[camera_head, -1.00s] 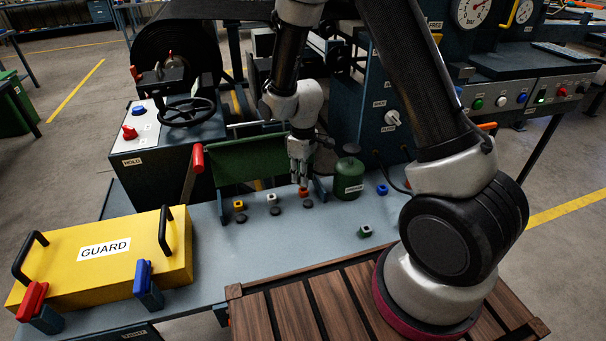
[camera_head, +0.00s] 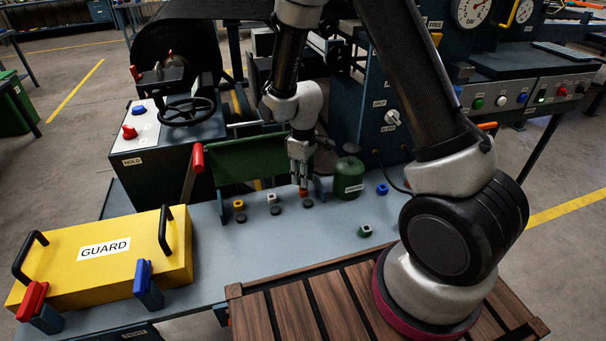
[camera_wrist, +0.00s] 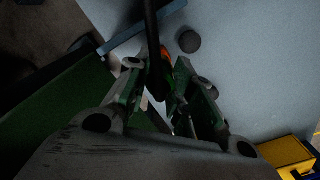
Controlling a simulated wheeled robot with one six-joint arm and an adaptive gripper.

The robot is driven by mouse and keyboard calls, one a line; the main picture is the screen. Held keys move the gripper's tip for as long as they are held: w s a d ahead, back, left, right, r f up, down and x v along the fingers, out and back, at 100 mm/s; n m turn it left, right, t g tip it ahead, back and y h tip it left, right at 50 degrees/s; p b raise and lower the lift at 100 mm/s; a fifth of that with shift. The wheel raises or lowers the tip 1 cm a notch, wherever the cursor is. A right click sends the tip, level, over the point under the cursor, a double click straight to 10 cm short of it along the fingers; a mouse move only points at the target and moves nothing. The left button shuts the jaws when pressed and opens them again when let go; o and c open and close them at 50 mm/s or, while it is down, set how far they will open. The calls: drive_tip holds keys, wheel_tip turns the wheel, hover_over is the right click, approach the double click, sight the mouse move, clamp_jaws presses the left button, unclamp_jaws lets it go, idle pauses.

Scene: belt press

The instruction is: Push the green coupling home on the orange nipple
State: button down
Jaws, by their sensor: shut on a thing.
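The orange nipple (camera_head: 303,193) stands on the bench, directly below my fingertips in the head view. My gripper (camera_head: 300,182) points down over it, shut on the green coupling. In the wrist view a bit of the orange nipple (camera_wrist: 165,51) shows at the fingertips of my gripper (camera_wrist: 171,80). The green coupling (camera_wrist: 168,72) shows as a small green patch between the fingers, close against the orange. Fingers and a dark hose across the wrist view hide most of the coupling. I cannot tell how far it sits on the nipple.
Yellow (camera_head: 239,205) and white (camera_head: 271,198) fittings stand left of the nipple, with black discs (camera_head: 275,211) in front. A green canister (camera_head: 348,182) stands close on the right. A blue fitting (camera_head: 383,189) and a dark green piece (camera_head: 365,231) lie further right. The yellow guard (camera_head: 100,265) is front left.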

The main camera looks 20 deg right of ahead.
drive_tip(key=shift+f, duration=0.75)
drive_tip(key=c, duration=1.2)
unclamp_jaws()
drive_tip(key=shift+o, duration=0.2)
drive_tip(key=shift+r, duration=3.55)
